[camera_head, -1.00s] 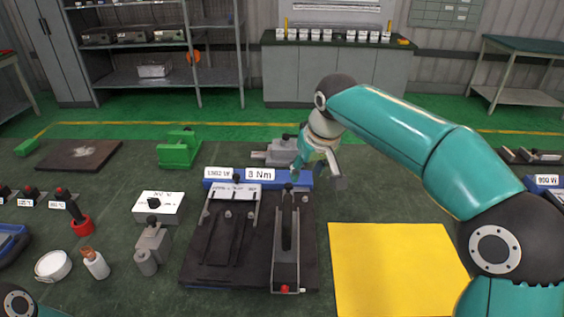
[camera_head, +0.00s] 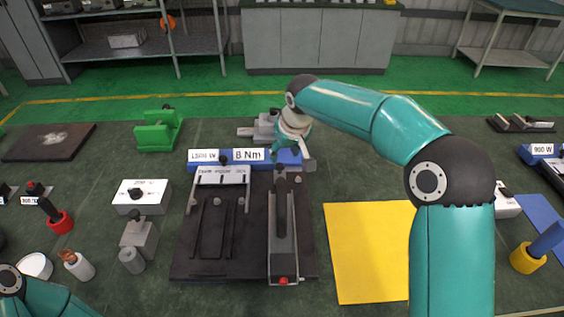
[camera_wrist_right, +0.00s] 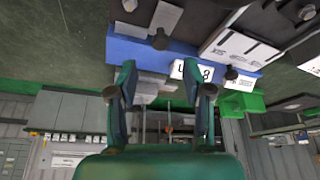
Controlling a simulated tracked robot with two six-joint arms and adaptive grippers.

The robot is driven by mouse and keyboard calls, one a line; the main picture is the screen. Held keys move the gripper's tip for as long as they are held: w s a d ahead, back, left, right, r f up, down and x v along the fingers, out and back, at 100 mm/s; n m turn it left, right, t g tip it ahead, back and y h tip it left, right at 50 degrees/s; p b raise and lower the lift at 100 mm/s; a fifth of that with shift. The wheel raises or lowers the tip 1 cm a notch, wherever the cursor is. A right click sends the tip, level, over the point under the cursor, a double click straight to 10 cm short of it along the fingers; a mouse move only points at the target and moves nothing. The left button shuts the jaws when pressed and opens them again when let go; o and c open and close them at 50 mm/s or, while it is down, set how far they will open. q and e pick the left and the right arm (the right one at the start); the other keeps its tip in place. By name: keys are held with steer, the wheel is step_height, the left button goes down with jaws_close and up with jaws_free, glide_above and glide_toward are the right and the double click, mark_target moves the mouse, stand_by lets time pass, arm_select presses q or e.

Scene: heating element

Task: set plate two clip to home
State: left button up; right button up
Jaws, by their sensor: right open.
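A dark base board (camera_head: 255,255) lies on the green bench with a blue bar (camera_head: 205,167) at its back edge, labelled "8 Nm" (camera_head: 249,155). On its left is a dark slotted plate (camera_head: 212,228) under a white labelled strip (camera_head: 221,176). On its right is a grey channel (camera_head: 284,262) with a long black handle (camera_head: 281,215) and a red knob. I cannot tell which part is the plate two clip. My right gripper (camera_head: 292,160) is open and empty above the blue bar's right end. In the wrist view the right gripper (camera_wrist_right: 160,80) spans clear space before the blue bar (camera_wrist_right: 140,50). My left gripper is out of view.
A yellow mat (camera_head: 365,250) lies right of the board. A grey metal block (camera_head: 265,127) stands behind the bar, a green fixture (camera_head: 158,130) back left. A white box (camera_head: 140,195), a grey block (camera_head: 139,234) and small containers stand to the left.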

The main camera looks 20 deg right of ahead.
mark_target(280, 165)
steer(key=x, duration=0.7)
steer(key=shift+p, duration=0.35)
jaws_close()
